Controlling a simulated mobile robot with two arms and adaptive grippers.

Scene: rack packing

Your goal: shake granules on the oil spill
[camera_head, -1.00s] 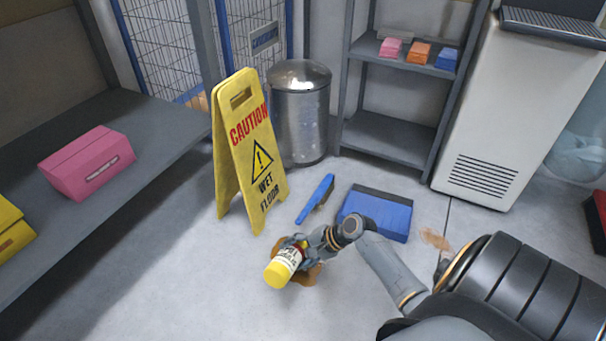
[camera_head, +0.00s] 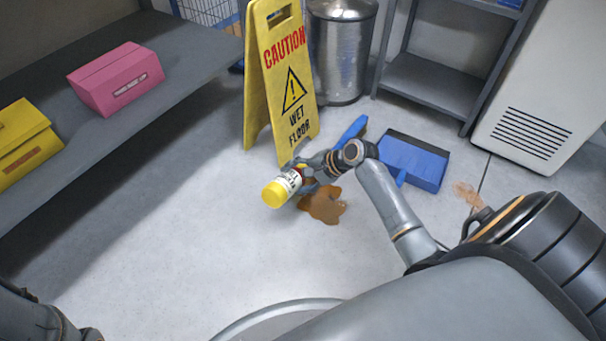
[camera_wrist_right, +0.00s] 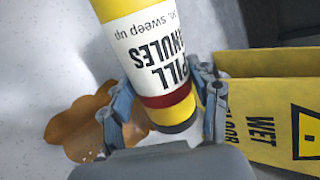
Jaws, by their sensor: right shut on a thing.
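My right gripper (camera_head: 308,181) is shut on the granule bottle (camera_head: 288,184), a white-labelled container with a yellow cap. The brown oil spill (camera_head: 325,206) lies on the floor just right of the bottle, partly covered by the gripper. In the right wrist view the bottle (camera_wrist_right: 150,55) sits between the fingers (camera_wrist_right: 163,112), its label upside down, and the spill (camera_wrist_right: 78,130) shows at left. No granules are visible on the spill. My left gripper is not in view.
A yellow wet-floor sign (camera_head: 280,85) stands close behind the bottle. A blue brush (camera_head: 352,131) and blue dustpan (camera_head: 413,162) lie behind the spill. A smaller brown stain (camera_head: 467,194) is at right. A metal bin (camera_head: 341,60) stands behind. Floor at front left is clear.

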